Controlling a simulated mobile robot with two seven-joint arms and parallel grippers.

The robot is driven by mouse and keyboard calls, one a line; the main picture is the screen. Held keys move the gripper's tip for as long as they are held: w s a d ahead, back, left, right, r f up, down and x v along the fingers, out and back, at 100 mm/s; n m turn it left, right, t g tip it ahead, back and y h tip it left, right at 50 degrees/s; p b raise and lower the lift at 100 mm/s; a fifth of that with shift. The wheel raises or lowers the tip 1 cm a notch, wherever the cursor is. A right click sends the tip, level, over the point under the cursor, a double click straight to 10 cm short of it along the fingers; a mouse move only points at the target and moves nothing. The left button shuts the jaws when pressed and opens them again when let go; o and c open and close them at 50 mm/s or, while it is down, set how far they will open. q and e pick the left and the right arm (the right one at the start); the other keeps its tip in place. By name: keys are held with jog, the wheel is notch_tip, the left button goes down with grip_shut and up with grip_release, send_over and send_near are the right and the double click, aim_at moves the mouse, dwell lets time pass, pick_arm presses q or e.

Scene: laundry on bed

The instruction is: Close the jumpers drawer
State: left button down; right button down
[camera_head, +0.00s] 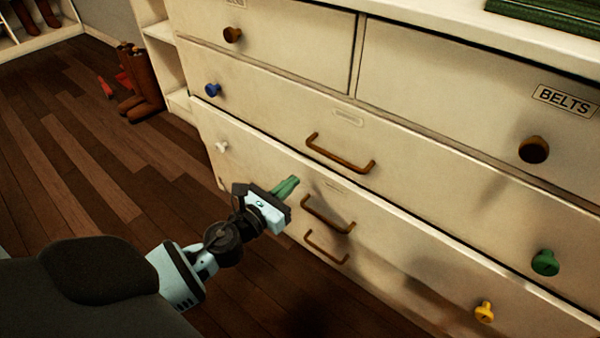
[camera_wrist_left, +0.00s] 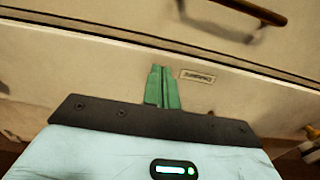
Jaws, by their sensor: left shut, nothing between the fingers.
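A cream chest of drawers fills the right of the head view. Its wide lower drawer (camera_head: 262,168) has a brown bar handle (camera_head: 327,214) and a small label too blurred to read, so I cannot tell for certain that it is the jumpers drawer. A pale strip along its top edge suggests it stands slightly out. My left gripper (camera_head: 288,186) is shut and empty, its green fingers pointing at this drawer's front, left of the handle. In the left wrist view the fingers (camera_wrist_left: 162,86) are against or just before the front, beside a label (camera_wrist_left: 198,76). My right gripper is out of view.
Above is another wide drawer (camera_head: 270,110) with a bar handle (camera_head: 340,153); a belts drawer (camera_head: 450,85) is at upper right. Coloured knobs stick out. Brown boots (camera_head: 145,85) stand on the wooden floor, which is mostly clear at left.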

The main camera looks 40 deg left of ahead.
aim_at(308, 165)
pick_arm(q)
jog(key=w, duration=0.4)
jog(key=shift+w, duration=0.2)
jog(key=shift+w+d, duration=0.1)
jog(key=shift+w, duration=1.05)
jog(key=shift+r, duration=0.2)
